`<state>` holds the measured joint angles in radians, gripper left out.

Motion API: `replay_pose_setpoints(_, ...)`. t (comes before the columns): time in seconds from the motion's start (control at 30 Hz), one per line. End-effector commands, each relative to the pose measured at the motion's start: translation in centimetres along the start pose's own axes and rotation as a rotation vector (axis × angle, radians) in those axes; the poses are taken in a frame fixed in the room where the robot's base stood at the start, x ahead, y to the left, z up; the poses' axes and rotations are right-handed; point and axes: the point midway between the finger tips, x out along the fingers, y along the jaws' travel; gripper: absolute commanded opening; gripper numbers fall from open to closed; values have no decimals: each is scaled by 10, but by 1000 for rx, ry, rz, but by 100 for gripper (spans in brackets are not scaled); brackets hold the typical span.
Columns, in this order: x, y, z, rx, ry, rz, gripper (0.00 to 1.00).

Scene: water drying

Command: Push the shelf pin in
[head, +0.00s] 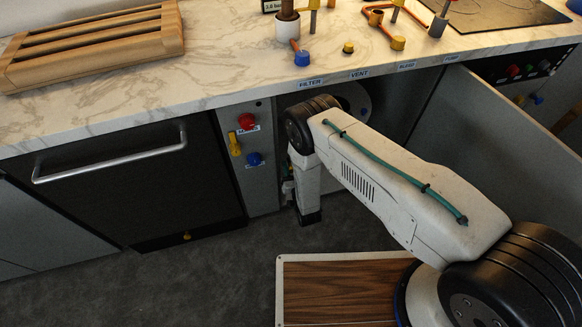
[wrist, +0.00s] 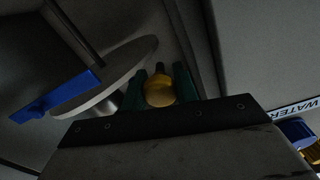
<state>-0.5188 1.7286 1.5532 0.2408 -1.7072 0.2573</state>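A yellow round knob (wrist: 160,93) on a dark stem shows in the wrist view; it may be the shelf pin's head, but no label shows. My gripper (wrist: 160,80) has its two green fingers close against both sides of this knob and looks shut on it. The far end of the stem is hard to make out in the dark.
In the wrist view a blue bar (wrist: 60,96) and a pale disc (wrist: 115,82) lie left. A blue knob (wrist: 297,130) sits by the WATER label, lower right. The head view shows the counter (head: 120,105), a black appliance door (head: 130,190) and an opened panel (head: 500,120).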

Motion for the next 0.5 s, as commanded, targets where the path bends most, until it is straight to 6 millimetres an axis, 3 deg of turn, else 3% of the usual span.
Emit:
replay_pose_setpoints(0.17, 2, 0, 0, 0, 1, 0, 0)
replay_pose_setpoints(0.4, 33, 0, 0, 0, 2, 1, 0)
replay_pose_setpoints(0.5, 35, 0, 0, 0, 0, 0, 0)
